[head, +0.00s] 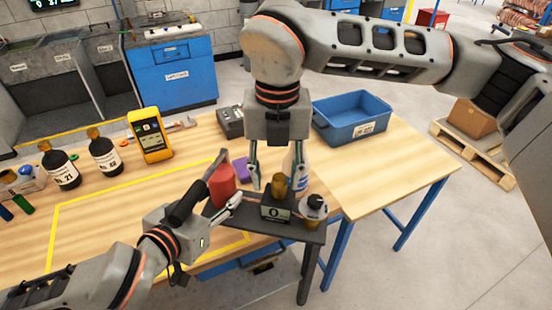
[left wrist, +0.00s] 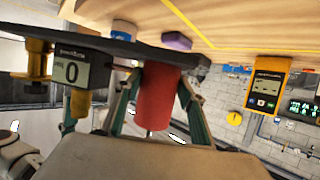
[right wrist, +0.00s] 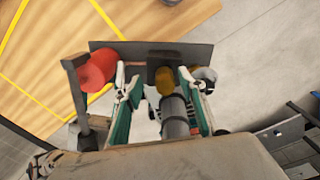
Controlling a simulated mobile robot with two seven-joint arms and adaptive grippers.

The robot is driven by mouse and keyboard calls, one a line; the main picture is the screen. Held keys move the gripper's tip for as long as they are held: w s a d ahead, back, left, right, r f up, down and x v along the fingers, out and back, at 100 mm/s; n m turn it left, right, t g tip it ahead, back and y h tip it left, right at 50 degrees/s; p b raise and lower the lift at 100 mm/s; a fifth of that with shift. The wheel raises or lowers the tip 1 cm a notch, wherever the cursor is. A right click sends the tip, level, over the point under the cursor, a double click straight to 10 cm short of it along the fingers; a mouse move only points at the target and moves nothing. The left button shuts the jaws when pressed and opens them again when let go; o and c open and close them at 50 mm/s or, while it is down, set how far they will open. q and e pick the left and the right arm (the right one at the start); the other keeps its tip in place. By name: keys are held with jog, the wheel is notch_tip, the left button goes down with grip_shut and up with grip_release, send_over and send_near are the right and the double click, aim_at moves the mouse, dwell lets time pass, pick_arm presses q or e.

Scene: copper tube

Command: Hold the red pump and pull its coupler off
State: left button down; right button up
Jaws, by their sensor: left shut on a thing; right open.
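The red pump (head: 222,186) is a red cylinder at the left end of a small dark stand. My left gripper (left wrist: 158,84) is shut on it, with a finger on each side of the red body. A dark box marked "0" (head: 276,213) stands beside the pump. A brass piece (head: 279,184) sits on this box; it seems to be the coupler, but I cannot be sure. My right gripper (head: 276,188) is open and points down, its fingers apart on either side of the brass piece (right wrist: 165,80). Whether they touch it is unclear. A grey cylinder (right wrist: 174,118) lies between the fingers.
A white-and-black round item (head: 314,207) stands right of the box, and a white-and-blue bottle (head: 299,170) behind it. A purple block (head: 240,168) is behind the pump. A blue bin (head: 352,118) stands farther back. The wooden table (head: 400,165) is clear at right.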

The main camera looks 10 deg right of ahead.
jog(key=shift+f, duration=0.35)
jog(key=shift+c, duration=0.3)
grip_shut()
jog(key=shift+r, duration=0.2)
jog(key=shift+w+r, duration=0.1)
jog(key=shift+r, duration=0.9)
jog(key=shift+d, duration=0.1)
